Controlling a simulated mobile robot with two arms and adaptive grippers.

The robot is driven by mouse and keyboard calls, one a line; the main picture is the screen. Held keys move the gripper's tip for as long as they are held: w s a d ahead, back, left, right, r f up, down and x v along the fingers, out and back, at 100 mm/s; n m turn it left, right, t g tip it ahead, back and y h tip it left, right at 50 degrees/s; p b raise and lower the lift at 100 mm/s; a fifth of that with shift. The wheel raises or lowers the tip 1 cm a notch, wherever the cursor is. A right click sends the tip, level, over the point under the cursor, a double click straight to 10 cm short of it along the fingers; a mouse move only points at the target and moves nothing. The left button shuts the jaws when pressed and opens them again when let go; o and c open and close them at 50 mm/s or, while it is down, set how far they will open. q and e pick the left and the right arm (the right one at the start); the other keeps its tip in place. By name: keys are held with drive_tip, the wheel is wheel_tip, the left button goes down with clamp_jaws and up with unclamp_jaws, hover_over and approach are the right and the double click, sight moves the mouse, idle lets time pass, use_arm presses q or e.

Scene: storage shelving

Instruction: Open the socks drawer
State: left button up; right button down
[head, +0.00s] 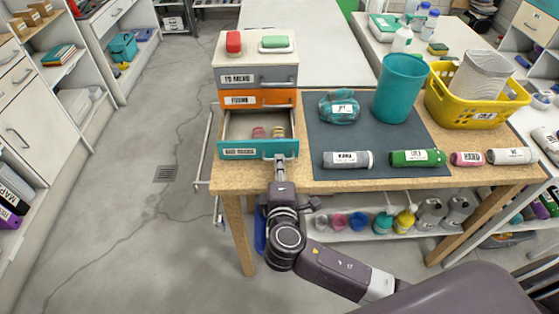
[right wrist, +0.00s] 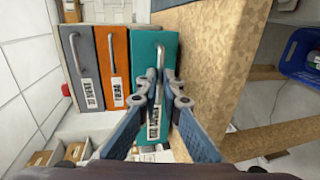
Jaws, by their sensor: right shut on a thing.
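A small drawer unit (head: 229,46) stands at the left end of the wooden table, with grey (head: 284,72), orange (head: 287,98) and teal (head: 290,149) drawers from top to bottom. The teal drawer is pulled out, and a few small rolled items (head: 277,131) show inside. The grey and orange drawers are closed. Their labels are too small to read surely. My right gripper (head: 280,161) is shut on the teal drawer's metal handle at the front. In the right wrist view its fingers (right wrist: 160,76) close around the handle (right wrist: 161,53). My left gripper is not in view.
Right of the unit, a dark mat (head: 330,140) carries a teal bundle (head: 339,108), a teal bin (head: 401,88) and rolled items. A yellow basket (head: 440,102) stands farther right. A shelf with bottles (head: 405,219) is under the table. The floor to the left is clear.

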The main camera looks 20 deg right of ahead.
drive_tip(key=c, duration=2.1)
unclamp_jaws()
drive_tip(key=v, duration=1.2)
drive_tip(key=s+d+f+m+g+y, duration=0.1)
drive_tip(key=s+f+g, duration=0.2)
drive_tip(key=f, duration=0.9)
drive_tip(key=s+d+f+g+y, duration=0.1)
drive_tip(key=s+d+f+g, duration=0.1)
drive_tip(key=f, duration=1)
drive_tip(key=s+d+f+m+g, duration=0.1)
drive_tip(key=s+f+g, duration=0.2)
drive_tip(key=f, duration=1)
drive_tip(key=s+d+f+m+g, duration=0.2)
drive_tip(key=s+f, duration=0.4)
drive_tip(key=s, duration=0.3)
drive_tip(key=s+d+f+m+g+y, duration=0.1)
drive_tip(key=s+f+m, duration=0.4)
drive_tip(key=s, duration=0.5)
drive_tip(key=s+d+f+m+g+y, duration=0.1)
drive_tip(key=s+d+f+m+g, duration=0.2)
drive_tip(key=s+f, duration=0.4)
drive_tip(key=s, duration=0.2)
drive_tip(key=shift+s+f, duration=0.15)
drive_tip(key=shift+s, duration=0.15)
